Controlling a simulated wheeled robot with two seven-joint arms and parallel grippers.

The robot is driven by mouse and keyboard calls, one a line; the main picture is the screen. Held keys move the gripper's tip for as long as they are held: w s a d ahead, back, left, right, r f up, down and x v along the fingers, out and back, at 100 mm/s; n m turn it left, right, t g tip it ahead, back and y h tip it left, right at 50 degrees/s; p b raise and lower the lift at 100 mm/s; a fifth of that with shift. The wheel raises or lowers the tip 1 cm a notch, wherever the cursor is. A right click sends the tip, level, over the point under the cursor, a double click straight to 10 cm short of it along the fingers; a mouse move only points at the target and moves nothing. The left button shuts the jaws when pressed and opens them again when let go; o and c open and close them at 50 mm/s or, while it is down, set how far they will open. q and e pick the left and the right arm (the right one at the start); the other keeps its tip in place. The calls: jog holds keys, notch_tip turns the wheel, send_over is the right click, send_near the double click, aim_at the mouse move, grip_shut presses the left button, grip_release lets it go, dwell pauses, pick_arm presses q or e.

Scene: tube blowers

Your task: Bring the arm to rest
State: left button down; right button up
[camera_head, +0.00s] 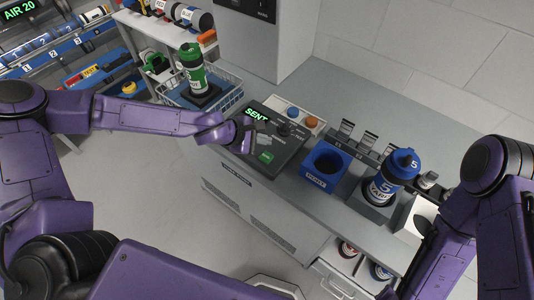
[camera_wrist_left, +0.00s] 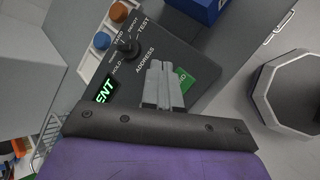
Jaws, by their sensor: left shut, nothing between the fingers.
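My left arm reaches in from the left in the head view, and its gripper (camera_head: 262,143) is over the dark control panel (camera_head: 285,160). In the left wrist view the two grey fingers of my left gripper (camera_wrist_left: 163,85) are shut together and empty. They are in front of the panel, beside the green button (camera_wrist_left: 186,82) and partly covering it. I cannot tell whether the fingertips touch the panel. The panel's display (camera_head: 256,113) reads "SENT". My right arm shows at the right edge of the head view; its gripper is out of view.
A blue square holder (camera_head: 325,167) and a blue-capped carrier (camera_head: 391,178) marked 5 stand right of the panel. A green carrier (camera_head: 194,68) stands in a wire basket (camera_head: 228,92) at the left. An open drawer (camera_head: 345,284) is below the counter.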

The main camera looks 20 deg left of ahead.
pick_arm(q)
jog(key=f, duration=0.1)
jog(key=s+a+f+y, duration=0.2)
jog(key=shift+f+g, duration=0.25)
jog(key=shift+g, duration=0.05)
jog(key=s+a+f+m+g+y+b, duration=0.1)
jog(key=s+a+f+m+y+b, duration=0.3)
jog(key=s+f, duration=0.9)
jog(key=s+a+f+m+g+y+b, duration=0.1)
jog(key=s+a+f+m+y+b, duration=0.2)
jog(key=s+a+f+m+b, duration=0.4)
jog(key=s+a+f+b, duration=0.1)
jog(key=s+f, duration=0.5)
jog(key=shift+s+a+f+g+y+b, duration=0.25)
jog(key=shift+a+f+g+y+b, duration=0.05)
jog(key=shift+a+g+y, duration=0.1)
